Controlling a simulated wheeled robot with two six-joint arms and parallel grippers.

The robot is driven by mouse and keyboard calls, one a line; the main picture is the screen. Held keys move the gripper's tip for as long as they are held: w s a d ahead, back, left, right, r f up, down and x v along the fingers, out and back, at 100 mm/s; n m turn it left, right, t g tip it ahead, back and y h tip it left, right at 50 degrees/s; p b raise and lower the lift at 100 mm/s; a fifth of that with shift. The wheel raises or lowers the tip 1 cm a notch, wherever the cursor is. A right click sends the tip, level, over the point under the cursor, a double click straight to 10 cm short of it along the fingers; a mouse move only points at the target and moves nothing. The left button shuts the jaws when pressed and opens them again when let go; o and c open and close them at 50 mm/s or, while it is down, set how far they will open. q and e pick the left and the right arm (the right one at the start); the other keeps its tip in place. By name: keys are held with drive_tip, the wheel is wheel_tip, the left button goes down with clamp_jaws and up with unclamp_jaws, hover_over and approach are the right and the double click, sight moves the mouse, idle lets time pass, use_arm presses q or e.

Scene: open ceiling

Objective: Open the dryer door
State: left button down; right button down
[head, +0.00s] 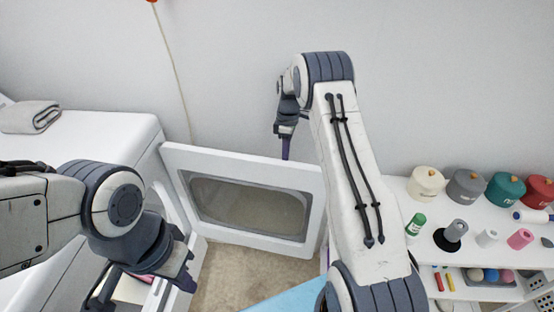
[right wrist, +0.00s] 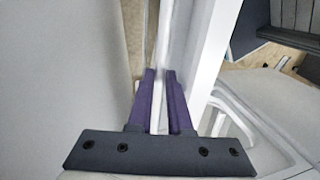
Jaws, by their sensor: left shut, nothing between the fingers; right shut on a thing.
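The white dryer (head: 95,140) stands at the left in the head view. Its door (head: 248,207), a white frame around a dark window, stands swung out from the dryer's front, across the middle of the view. My right gripper (head: 285,152) reaches down behind the door's top edge, and the door hides its fingertips. In the right wrist view the purple fingers (right wrist: 160,80) are shut on a thin white part of the door (right wrist: 200,60). My left gripper (head: 186,280) is shut and empty, low in front of the dryer, left of the door.
A folded grey towel (head: 30,117) lies on top of the dryer. A white shelf (head: 405,205) at the right holds several yarn cones and spools. A blue surface (head: 290,300) lies below the door, beside bare beige floor (head: 225,270). A cord hangs on the wall.

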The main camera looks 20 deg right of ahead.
drive_tip(key=shift+w+a, duration=0.2)
drive_tip(key=c, duration=1.1)
unclamp_jaws()
drive_tip(key=shift+d, duration=0.1)
drive_tip(key=s+d+r, duration=0.2)
drive_tip(key=s+r, duration=0.1)
drive_tip(key=s+d+r+b, duration=0.1)
drive_tip(key=s+d+r, duration=0.2)
drive_tip(key=r, duration=0.1)
drive_tip(key=s+d+r+b, duration=0.1)
drive_tip(key=s+d+r, duration=0.1)
drive_tip(key=s+r, duration=0.1)
drive_tip(key=shift+s+d+r, duration=0.1)
drive_tip(key=shift+d+r, duration=0.05)
drive_tip(key=shift+r, duration=0.35)
